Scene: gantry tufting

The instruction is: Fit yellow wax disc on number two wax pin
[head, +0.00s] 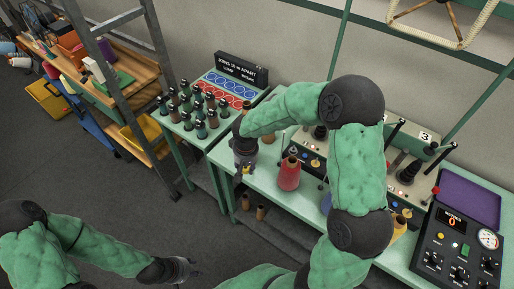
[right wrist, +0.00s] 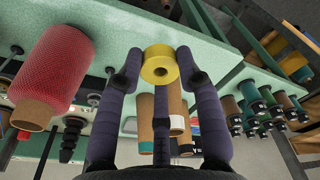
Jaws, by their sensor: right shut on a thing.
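In the head view this gripper (head: 246,169) hangs by the green table's front edge, left of the red yarn cone (head: 289,173), and the disc shows as a small yellow patch. I cannot make out the number two wax pin; my right arm covers the middle of the machine. My left gripper (head: 185,270) is low at the lower left, over the floor, far from the disc; its fingers are unclear.
The machine has a station marked 3 (head: 425,137). A control box (head: 460,238) stands at the right end. A rack of dark bobbins (head: 195,112) and a board of blue and red circles (head: 222,90) lie left. Brown tubes (head: 245,202) stand below the table.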

